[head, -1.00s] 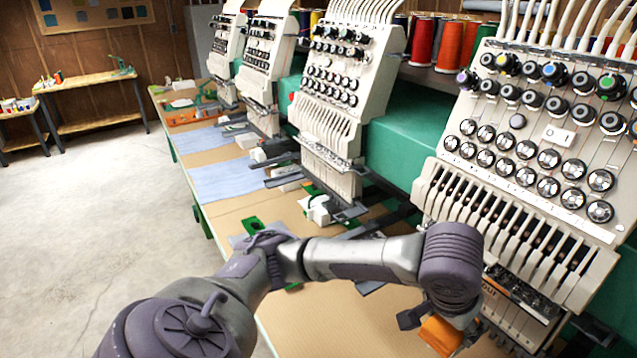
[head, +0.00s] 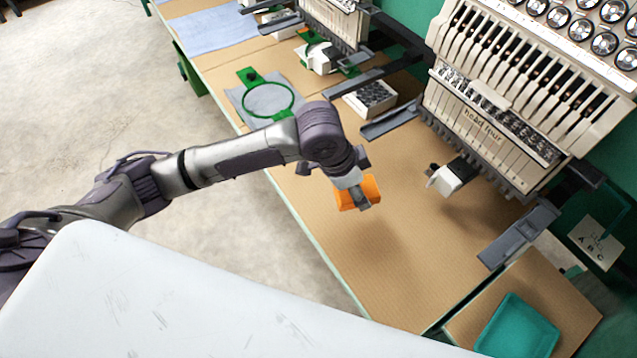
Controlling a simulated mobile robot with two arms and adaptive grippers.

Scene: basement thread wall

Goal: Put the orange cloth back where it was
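The orange cloth (head: 371,189) is a small folded piece held above the brown table top (head: 400,262) in the head view. My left gripper (head: 357,195) is closed around it; a grey finger shows against the cloth, and the arm comes in from the left. The cloth appears clear of the table, with a soft shadow below and to its right. My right gripper is not in the view.
The embroidery machine labelled head four (head: 500,125) stands to the right, its white arm (head: 452,177) jutting over the table. A green hoop (head: 268,99) on grey fabric lies behind my arm. A teal tray (head: 517,328) sits at lower right. The table's middle front is clear.

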